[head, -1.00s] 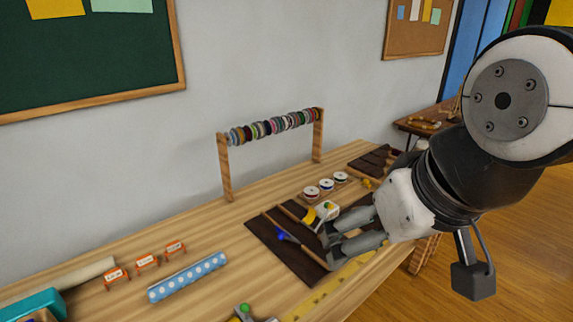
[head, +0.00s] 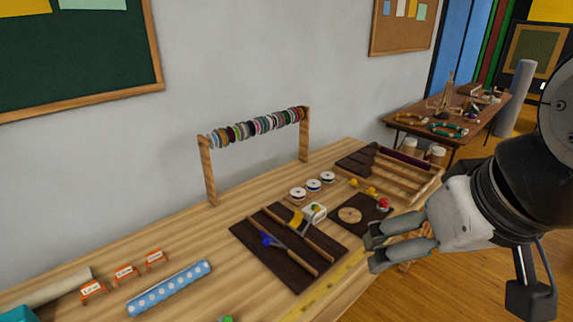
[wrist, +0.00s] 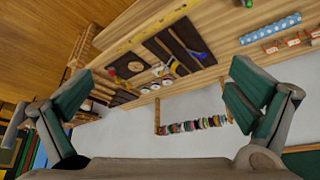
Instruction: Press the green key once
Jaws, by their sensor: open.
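A small green part (head: 227,319) shows at the bottom edge of the head view, mostly cut off. It also shows at the top of the wrist view (wrist: 248,3). A white block with a small green spot and a yellow part (head: 314,212) lies by the dark mat (head: 285,272). I cannot tell which green part is the key. My gripper (head: 371,247) is open and empty, above the bench's front edge, to the right of the mat and away from both green parts. Its fingers stand wide apart in the wrist view (wrist: 160,82).
A dark board with a round wooden disc (head: 350,215) and a red knob (head: 383,203) lies near my fingertips. A ribbon rack (head: 206,170), spools (head: 313,185), a blue dotted roll (head: 168,288) and orange price stands (head: 125,273) are on the bench. Bare wood lies left of the mat.

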